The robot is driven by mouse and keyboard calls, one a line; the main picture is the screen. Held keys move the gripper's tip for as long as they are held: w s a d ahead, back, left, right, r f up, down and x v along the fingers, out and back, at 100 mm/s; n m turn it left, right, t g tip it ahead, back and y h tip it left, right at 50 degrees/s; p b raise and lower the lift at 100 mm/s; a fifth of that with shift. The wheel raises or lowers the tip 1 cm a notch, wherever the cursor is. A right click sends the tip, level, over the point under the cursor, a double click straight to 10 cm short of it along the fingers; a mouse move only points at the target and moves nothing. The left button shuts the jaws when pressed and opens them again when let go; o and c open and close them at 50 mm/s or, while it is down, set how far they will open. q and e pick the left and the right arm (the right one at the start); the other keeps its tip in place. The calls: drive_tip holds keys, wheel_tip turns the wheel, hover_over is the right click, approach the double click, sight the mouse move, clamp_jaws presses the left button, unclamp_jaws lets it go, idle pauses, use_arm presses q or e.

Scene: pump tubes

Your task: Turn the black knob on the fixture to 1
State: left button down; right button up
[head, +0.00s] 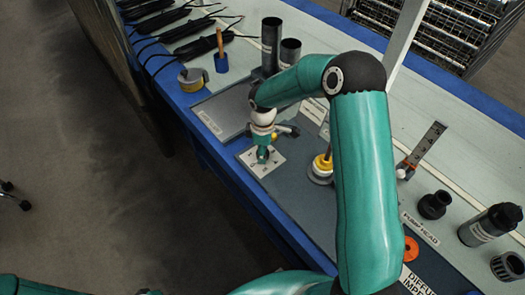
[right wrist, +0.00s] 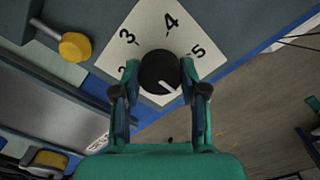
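The black knob (right wrist: 158,70) sits on a white dial plate (right wrist: 150,25), which also shows in the head view (head: 271,161). The numbers 3, 4 and 5 are readable, and a 2 is partly hidden by a finger. The knob's white pointer line points down and slightly right in the wrist view, away from these numbers. My right gripper (right wrist: 160,72) has a finger against each side of the knob; in the head view it (head: 262,156) hides the knob. At the bottom left, part of my left arm shows, with a small piece of what looks like my left gripper (head: 148,292).
A yellow-topped fitting (head: 322,166) stands right of the dial; a yellow knob (right wrist: 74,46) shows in the wrist view. Dark cylinders (head: 271,45), a yellow tape roll (head: 190,80) and a blue holder (head: 221,62) stand farther back. The blue bench edge (head: 235,180) runs close by the dial.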

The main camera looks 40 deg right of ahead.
drive_tip(key=c, duration=0.4)
drive_tip(key=m+b, duration=0.2)
drive_tip(key=m, duration=0.2)
drive_tip(key=shift+f+b, duration=0.15)
drive_tip(key=shift+b, duration=0.25)
drive_tip(key=m+b, duration=0.2)
drive_tip(key=m, duration=0.2)
drive_tip(key=shift+m+b, duration=0.75)
drive_tip(key=shift+m, duration=1.25)
drive_tip(key=o, duration=1.2)
drive_tip(key=shift+c, duration=0.2)
